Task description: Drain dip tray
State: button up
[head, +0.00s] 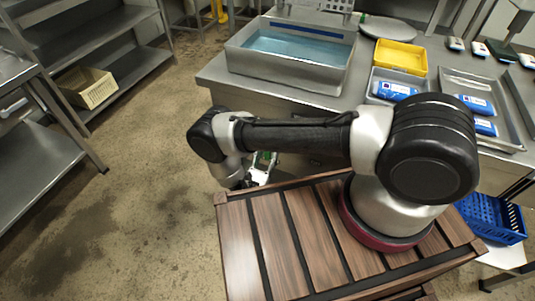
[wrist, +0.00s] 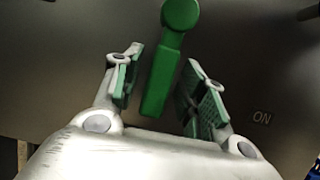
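The dip tray (head: 285,74) is a steel basin at the left end of the bench in the head view, with blue liquid in it. A green lever (wrist: 163,80) shows in the wrist view on a dark metal panel, with a round hub at its top and its arm hanging down, slightly tilted. My gripper (wrist: 161,78) is open, with one green-padded finger on each side of the lever and gaps visible on both sides. In the head view my gripper (head: 258,170) is low in front of the bench, partly hidden by my arm.
On the bench stand a yellow tray (head: 401,56) and metal trays with blue-and-white packs (head: 397,91). A blue crate (head: 490,218) is at right. Steel shelving (head: 100,45) is at left. The floor between is clear.

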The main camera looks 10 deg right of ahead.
jog(key=shift+r, duration=0.1)
notch_tip(320, 180, up, 10)
jog(key=shift+f, duration=0.1)
dwell(0.4)
dwell(2.1)
